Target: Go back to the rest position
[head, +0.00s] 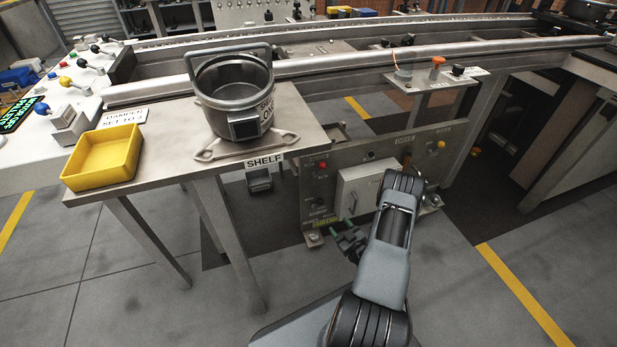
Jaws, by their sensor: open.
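My gripper (345,236) is in the lower middle of the head view, at the end of my folded grey and black arm. It is dark, small in the picture and empty. It is in front of the lower part of a control panel (325,180) with a light box on it, to the left of my forearm. I cannot tell how far it is from the panel. Part of the panel is hidden behind my arm.
A table (190,130) at the left bears a metal pot (235,95) on a plate and a yellow tray (104,157). A small bracket (432,80) with an orange knob stands right of it. Rails (400,55) run behind. Floor at the lower left is clear.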

